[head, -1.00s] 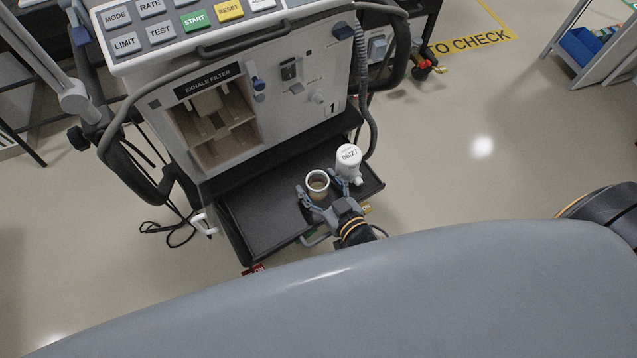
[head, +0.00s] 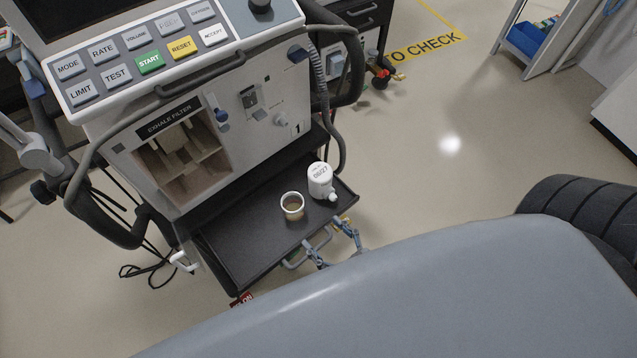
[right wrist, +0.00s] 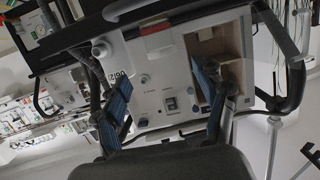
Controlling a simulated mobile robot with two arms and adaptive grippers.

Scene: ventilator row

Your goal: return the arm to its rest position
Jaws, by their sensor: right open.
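My right gripper (head: 334,250) is open and empty at the front edge of the black tray (head: 245,248), its two fingers apart. In the right wrist view the open fingers (right wrist: 165,105) frame the ventilator front, with nothing held between them. My left gripper is not in view.
The ventilator (head: 225,125) stands behind the tray with a dark handle and hoses. Its open exhale filter bay (head: 183,160) is at the left. Cables lie on the floor at the left. A blue bin (head: 527,38) sits on a shelf at the far right. The floor at the right is clear.

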